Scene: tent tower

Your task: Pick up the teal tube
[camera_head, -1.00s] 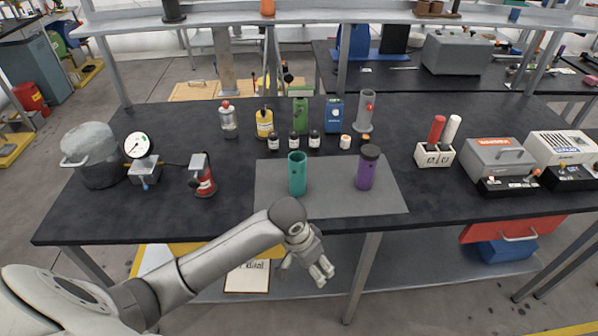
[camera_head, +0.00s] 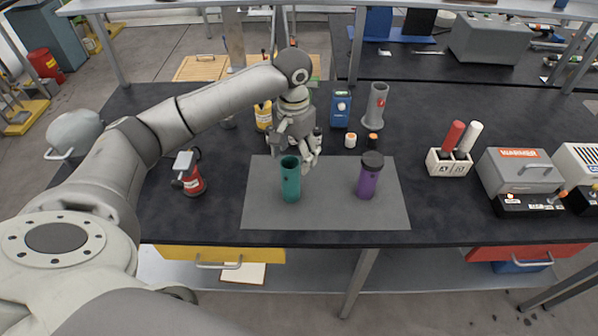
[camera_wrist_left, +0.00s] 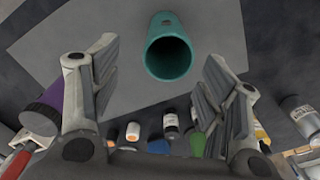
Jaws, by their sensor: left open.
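The teal tube (camera_head: 290,180) stands upright on the grey mat (camera_head: 330,215), its open top facing up. In the left wrist view the teal tube (camera_wrist_left: 169,50) shows its dark round opening at the upper middle, ahead of the fingertips and between their lines. My left gripper (camera_head: 297,158) is open and empty, just behind and above the tube's rim in the head view. Its two fingers (camera_wrist_left: 160,75) stand wide apart in the left wrist view, and I see no contact with the tube. My right gripper is not in view.
A purple tube with a dark cap (camera_head: 369,178) stands on the mat to the right. Behind are a yellow bottle (camera_head: 263,116), a blue box (camera_head: 340,108) and small vials. A red device (camera_head: 190,175) stands left. The mat's front is clear.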

